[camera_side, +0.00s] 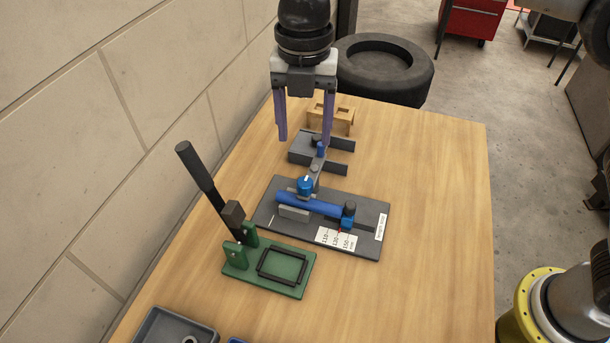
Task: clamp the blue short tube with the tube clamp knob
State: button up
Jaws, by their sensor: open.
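The blue short tube (322,207) lies across the dark grey fixture plate (372,240) in the middle of the table. A blue knob (305,185), which looks like the tube clamp knob, stands over the tube's left part. Whether it presses on the tube cannot be told. The tube's right end is at a blue block with a black top (348,214), beside a white scale (337,239). My gripper (304,141) is open and empty, pointing down, above and behind the knob in the picture. Its two purple fingers are well apart.
A grey bracket (304,147) with a small blue part stands behind the plate, under my gripper. A wooden stand (344,116) is farther back. A green press with a long black lever (200,170) stands at left front. Grey bin (170,328) in front. The table's right side is clear.

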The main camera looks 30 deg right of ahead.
aim_at(305, 182)
notch_tip(305, 182, down, 12)
jog(key=shift+r, duration=0.1)
jog(key=shift+c, duration=0.4)
grip_shut()
